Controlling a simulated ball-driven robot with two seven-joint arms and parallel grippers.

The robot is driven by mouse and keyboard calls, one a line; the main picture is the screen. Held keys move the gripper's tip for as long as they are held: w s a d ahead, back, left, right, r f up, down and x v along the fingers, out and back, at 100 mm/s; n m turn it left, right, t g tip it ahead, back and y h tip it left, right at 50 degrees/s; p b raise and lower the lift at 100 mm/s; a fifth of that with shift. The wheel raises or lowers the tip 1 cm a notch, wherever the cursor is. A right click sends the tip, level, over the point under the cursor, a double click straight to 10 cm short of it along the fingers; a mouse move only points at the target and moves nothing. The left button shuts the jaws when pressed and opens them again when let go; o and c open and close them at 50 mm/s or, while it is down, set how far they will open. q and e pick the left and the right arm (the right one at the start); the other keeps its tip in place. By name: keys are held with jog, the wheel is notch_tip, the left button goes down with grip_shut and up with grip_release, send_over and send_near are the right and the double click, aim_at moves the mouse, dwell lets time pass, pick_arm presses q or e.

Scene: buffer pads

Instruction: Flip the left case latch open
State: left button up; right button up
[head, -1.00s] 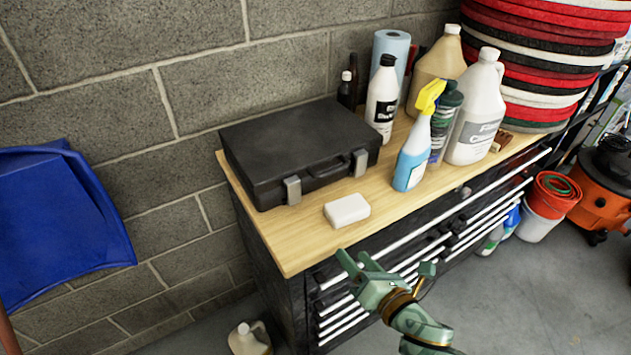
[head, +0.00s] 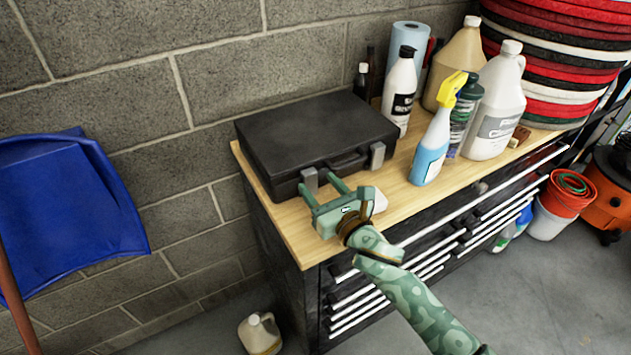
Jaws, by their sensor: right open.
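A black case (head: 315,128) lies shut on the wooden top of the tool cabinet, against the block wall. Its left latch (head: 309,179) is a grey tab on the front face, and it appears closed. The right latch (head: 377,155) is a like grey tab, also appearing closed. My right gripper (head: 320,184) is open and empty in front of the case, its two fingers pointing at the case front on either side of the left latch. I cannot tell whether they touch it. My left gripper is not in view.
A white block (head: 379,200) sits on the wooden top (head: 290,225), partly hidden behind my right gripper. A spray bottle (head: 432,145), a white bottle (head: 399,90) and jugs (head: 494,105) stand to the right.

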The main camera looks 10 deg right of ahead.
jog(key=shift+x, duration=1.3)
jog(key=c, duration=1)
jog(key=b, duration=0.2)
jog(key=f+t+b, duration=0.1)
jog(key=b, duration=0.1)
jog(key=shift+s+d+y, duration=0.15)
jog(key=shift+s+y, duration=0.15)
jog(key=shift+y, duration=0.1)
jog(key=shift+r, duration=0.3)
jog(key=o, duration=1)
jog(key=shift+s, duration=0.1)
